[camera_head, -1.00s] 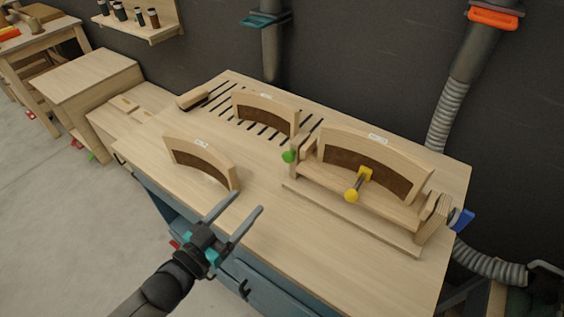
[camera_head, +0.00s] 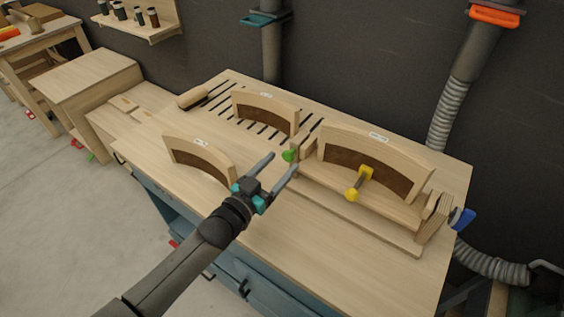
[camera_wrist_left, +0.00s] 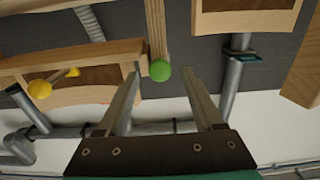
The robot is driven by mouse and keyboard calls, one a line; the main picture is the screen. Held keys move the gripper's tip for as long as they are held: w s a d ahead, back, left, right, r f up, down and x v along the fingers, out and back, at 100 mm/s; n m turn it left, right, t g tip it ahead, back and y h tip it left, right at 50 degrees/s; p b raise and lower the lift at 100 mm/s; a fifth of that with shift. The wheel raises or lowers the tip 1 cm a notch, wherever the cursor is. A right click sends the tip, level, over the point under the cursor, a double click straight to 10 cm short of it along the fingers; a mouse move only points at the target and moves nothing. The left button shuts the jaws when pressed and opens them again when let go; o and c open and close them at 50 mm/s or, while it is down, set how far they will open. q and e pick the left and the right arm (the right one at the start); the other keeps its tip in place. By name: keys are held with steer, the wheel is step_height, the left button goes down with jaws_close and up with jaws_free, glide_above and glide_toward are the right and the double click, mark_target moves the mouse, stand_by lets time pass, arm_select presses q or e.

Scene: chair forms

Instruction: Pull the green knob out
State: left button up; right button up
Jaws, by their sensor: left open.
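The green knob (camera_head: 289,155) sits at the left end of the wooden chair-form fixture (camera_head: 350,207) on the workbench. My left gripper (camera_head: 284,166) is open, its fingers pointing at the knob from the front left. In the left wrist view the round green knob (camera_wrist_left: 160,71) appears between and just beyond the open fingertips (camera_wrist_left: 163,75). No contact shows. The fixture also has a yellow knob (camera_head: 352,194) on its front, also seen in the left wrist view (camera_wrist_left: 40,90). My right gripper is not in view.
The workbench (camera_head: 270,235) is bare in front of the fixture.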

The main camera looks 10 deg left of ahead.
arm_select(q)
steer(key=shift+x, duration=0.8)
jaws_close()
stand_by(1.0)
